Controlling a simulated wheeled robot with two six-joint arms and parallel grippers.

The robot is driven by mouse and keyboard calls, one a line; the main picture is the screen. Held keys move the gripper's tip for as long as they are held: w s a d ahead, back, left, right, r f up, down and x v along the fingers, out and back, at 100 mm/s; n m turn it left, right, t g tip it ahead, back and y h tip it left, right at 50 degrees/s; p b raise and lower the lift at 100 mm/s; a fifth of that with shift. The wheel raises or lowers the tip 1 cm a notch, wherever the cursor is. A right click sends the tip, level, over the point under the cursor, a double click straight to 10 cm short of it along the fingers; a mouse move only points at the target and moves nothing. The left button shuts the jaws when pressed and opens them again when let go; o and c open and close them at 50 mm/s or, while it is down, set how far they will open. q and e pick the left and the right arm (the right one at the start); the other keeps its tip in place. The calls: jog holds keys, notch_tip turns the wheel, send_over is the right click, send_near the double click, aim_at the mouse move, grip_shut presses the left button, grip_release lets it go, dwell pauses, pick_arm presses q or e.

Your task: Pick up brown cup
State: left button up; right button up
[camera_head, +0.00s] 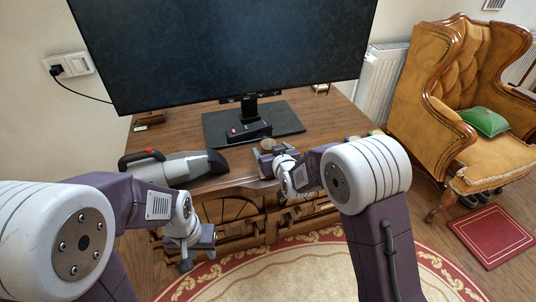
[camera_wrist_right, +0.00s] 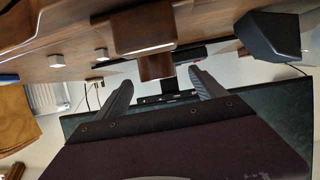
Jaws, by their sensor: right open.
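What looks like the brown cup (camera_wrist_right: 155,66) shows in the right wrist view as a brown, rounded shape between the fingertips. In the head view, a small brownish round top (camera_head: 268,144) beyond the right gripper appears to be the same thing, mostly hidden. My right gripper (camera_head: 273,160) is open at the front of the desk top. Its two fingers also show in the right wrist view (camera_wrist_right: 160,85), spread apart, with no visible contact. My left gripper (camera_head: 197,252) hangs in front of the desk, apart from the cup; its jaw opening is unclear.
A grey handheld vacuum (camera_head: 178,168) lies on the wooden desk (camera_head: 180,125) left of the right gripper. A large monitor (camera_head: 235,45) stands behind on a black base (camera_head: 285,122). A few small objects (camera_head: 374,133) lie at the right edge. An armchair (camera_head: 465,85) stands to the right.

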aim_at(267, 144)
jog(key=shift+w, duration=0.2)
jog(key=shift+w+f, duration=0.15)
jog(key=shift+f, duration=0.1)
jog(key=b+x, duration=0.1)
jog(key=x, duration=0.1)
jog(key=b+x, duration=0.1)
jog(key=x, duration=0.1)
jog(key=shift+d+f, duration=0.15)
jog(key=shift+f, duration=0.3)
jog(key=shift+w, duration=0.25)
jog(key=shift+r, duration=0.1)
jog(key=c, duration=1.6)
notch_tip(267, 144, up, 5)
jog(key=shift+f+p, duration=0.1)
jog(key=shift+p, duration=1.15)
jog(key=shift+c, duration=0.2)
jog(key=w+d+r+p, duration=0.5)
jog(key=d+r, duration=0.1)
jog(key=d, duration=0.4)
jog(key=shift+w, duration=0.35)
